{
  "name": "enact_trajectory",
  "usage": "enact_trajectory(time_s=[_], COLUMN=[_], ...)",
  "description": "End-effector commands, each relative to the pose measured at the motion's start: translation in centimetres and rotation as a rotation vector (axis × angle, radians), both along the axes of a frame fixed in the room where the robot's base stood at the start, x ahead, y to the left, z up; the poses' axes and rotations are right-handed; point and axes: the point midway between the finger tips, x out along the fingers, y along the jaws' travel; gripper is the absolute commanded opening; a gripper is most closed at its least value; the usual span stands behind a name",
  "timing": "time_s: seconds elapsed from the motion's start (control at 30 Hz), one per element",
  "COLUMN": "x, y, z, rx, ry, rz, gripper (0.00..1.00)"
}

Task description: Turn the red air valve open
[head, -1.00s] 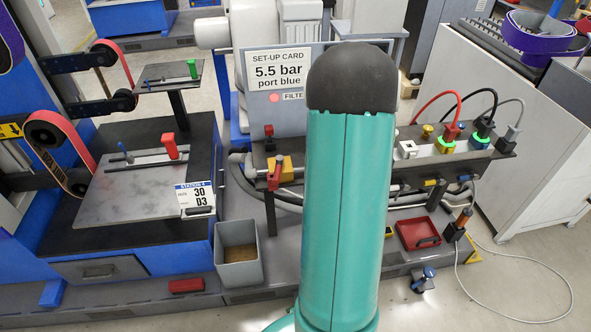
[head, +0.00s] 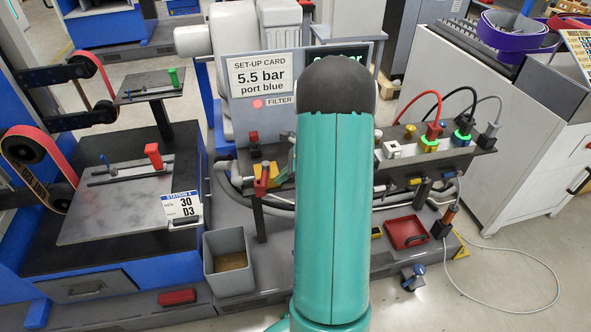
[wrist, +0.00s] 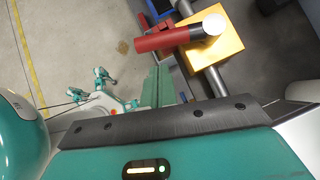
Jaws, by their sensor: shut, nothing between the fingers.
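The red air valve lever (head: 261,181) sits on a yellow valve block (head: 272,171) at the left end of the grey manifold, left of my arm. In the wrist view the red lever (wrist: 160,41) juts left from the yellow block (wrist: 222,36), with a pale round cap at its pivot. It lies crosswise to the grey pipe (wrist: 216,82). My gripper (wrist: 160,86) is shut and empty, below the lever in the wrist view and apart from it in the picture. In the head view my arm hides most of the gripper.
The set-up card (head: 262,82) reads 5.5 bar, port blue. Red, black and grey hoses plug into the manifold (head: 455,158) at right. A grey bin (head: 229,265) and red tray (head: 406,232) stand below. The station plate (head: 120,210) is left. Open floor lies at right front.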

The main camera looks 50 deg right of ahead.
Motion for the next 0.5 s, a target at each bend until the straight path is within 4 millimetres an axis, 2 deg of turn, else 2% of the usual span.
enact_trajectory(time_s=[0.2,0.5], x=[1.5,1.6], y=[1.3,1.3], z=[-0.4,-0.4], rx=[0.0,-0.001], ry=[0.001,0.001], rz=[-0.001,-0.001], gripper=[0.0,0.0])
